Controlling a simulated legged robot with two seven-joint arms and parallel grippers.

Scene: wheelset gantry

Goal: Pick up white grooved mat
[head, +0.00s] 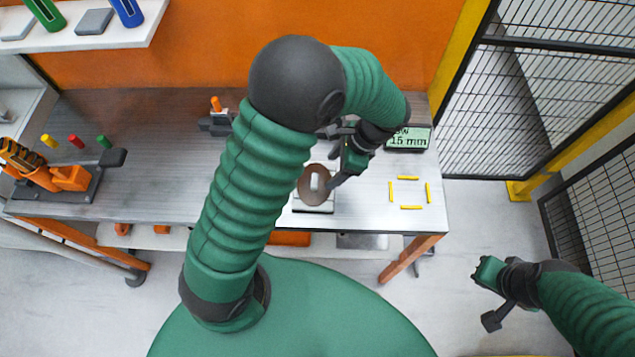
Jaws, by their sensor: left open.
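A pale, flat block (314,207) lies on the table, partly covered by a round brown disc (305,187) with a white centre. It may be the white grooved mat, but I cannot make out grooves. My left gripper (337,175) is open above the right side of the disc, its fingers close to the disc's edge. I cannot tell whether they touch it. My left arm hides part of the table to the left. My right gripper (487,294) hangs over the floor at the lower right, away from the table; its jaw opening is unclear.
Yellow strips (410,207) mark a square at the table's right end, beside a display (408,138) reading 15 mm. An orange tool stand (60,180) and coloured pegs (76,142) are at the left. A mesh fence (560,90) stands at the right.

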